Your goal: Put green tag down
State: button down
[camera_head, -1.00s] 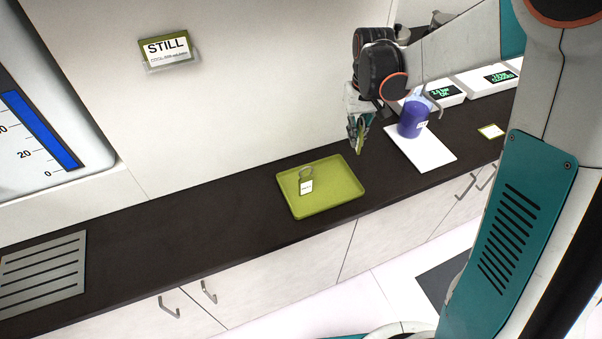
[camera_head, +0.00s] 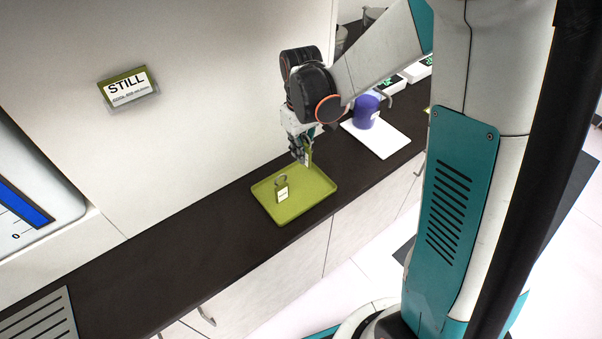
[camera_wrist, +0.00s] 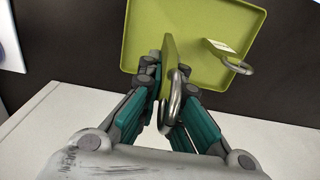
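My gripper (camera_head: 302,160) is shut on a green tag, which shows edge-on between the fingers in the wrist view (camera_wrist: 168,65) with its metal ring toward the camera. In the head view the held tag (camera_head: 309,155) hangs just above the back right part of the green tray (camera_head: 318,198). The tray also shows in the wrist view (camera_wrist: 142,38), beyond the fingers. A second green tag (camera_head: 282,192) with a white label and a metal ring rests on the tray, left of my gripper and apart from it.
A purple cup (camera_head: 366,112) stands on a white mat (camera_head: 392,140) right of the tray. White devices (camera_head: 415,68) with green displays are behind. A STILL sign (camera_head: 128,86) is on the wall. A grey slotted plate (camera_head: 45,315) lies at left; the dark counter (camera_head: 165,245) between is clear.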

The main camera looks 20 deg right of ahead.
aim_at(301, 179)
jog(key=shift+f+b, duration=0.85)
jog(key=shift+f, duration=3.15)
jog(key=shift+f, duration=0.15)
jog(key=c, duration=1.8)
grip_release()
